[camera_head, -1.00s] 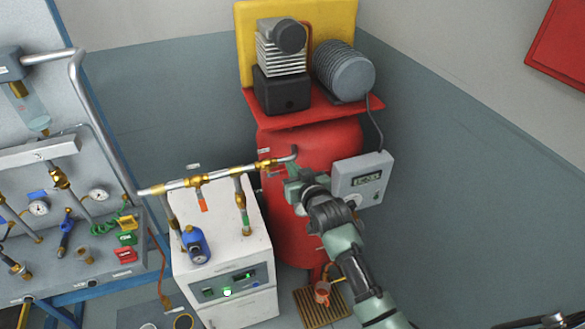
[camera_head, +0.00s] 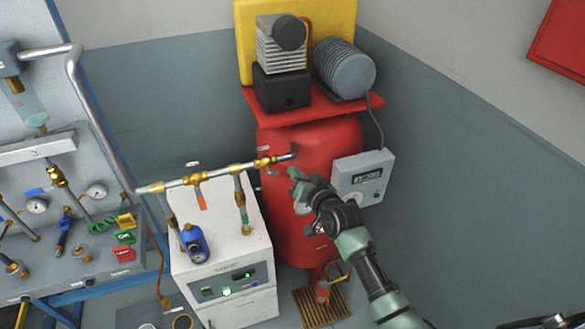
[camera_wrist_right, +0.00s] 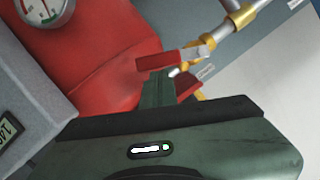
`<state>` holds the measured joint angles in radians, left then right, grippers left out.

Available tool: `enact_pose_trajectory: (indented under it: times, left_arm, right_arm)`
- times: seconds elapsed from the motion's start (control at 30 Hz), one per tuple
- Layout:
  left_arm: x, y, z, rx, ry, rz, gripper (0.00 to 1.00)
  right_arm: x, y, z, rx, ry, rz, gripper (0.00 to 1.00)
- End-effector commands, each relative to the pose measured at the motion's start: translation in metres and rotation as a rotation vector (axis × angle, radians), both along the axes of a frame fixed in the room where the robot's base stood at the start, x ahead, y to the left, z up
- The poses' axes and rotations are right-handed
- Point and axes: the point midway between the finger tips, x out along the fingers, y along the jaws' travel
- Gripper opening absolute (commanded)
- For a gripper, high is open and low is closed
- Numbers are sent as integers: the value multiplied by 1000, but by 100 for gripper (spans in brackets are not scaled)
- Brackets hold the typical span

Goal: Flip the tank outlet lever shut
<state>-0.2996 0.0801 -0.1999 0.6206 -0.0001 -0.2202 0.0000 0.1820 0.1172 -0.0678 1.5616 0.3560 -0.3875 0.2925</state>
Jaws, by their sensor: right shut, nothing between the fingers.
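The red tank (camera_head: 318,145) stands under the compressor, with a brass outlet valve (camera_head: 265,162) on the pipe at its upper left. In the right wrist view, a red lever (camera_wrist_right: 160,61) sticks out leftward from the valve, just beyond my fingertips. A second red piece (camera_wrist_right: 187,86) shows below it, partly behind the fingers. My right gripper (camera_head: 294,173) is shut and empty beside the valve; its fingertips also show in the wrist view (camera_wrist_right: 158,84). I cannot tell whether they touch the lever. My left gripper is not in view.
A grey box with a display (camera_head: 362,178) is on the tank's right, close to my right wrist. The silver pipe (camera_head: 216,175) runs left above a white dryer cabinet (camera_head: 222,245). A pressure gauge (camera_wrist_right: 42,10) shows in the wrist view.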

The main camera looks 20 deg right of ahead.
Motion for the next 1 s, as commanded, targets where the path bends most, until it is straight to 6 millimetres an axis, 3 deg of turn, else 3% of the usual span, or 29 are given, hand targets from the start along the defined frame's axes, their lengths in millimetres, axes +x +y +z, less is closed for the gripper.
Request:
enact_pose_trajectory:
  times: [0.03,0.2,0.8,1.0]
  left_arm:
    - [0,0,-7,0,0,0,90]
    - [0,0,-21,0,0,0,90]
    - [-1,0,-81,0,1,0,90]
    - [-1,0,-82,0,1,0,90]
  right_arm:
    - [-1,0,-10,43,7,2,0]
    - [-1,2,-21,205,13,1,0]
    - [-1,20,-51,770,29,3,0]
    - [-1,23,-48,832,30,2,0]
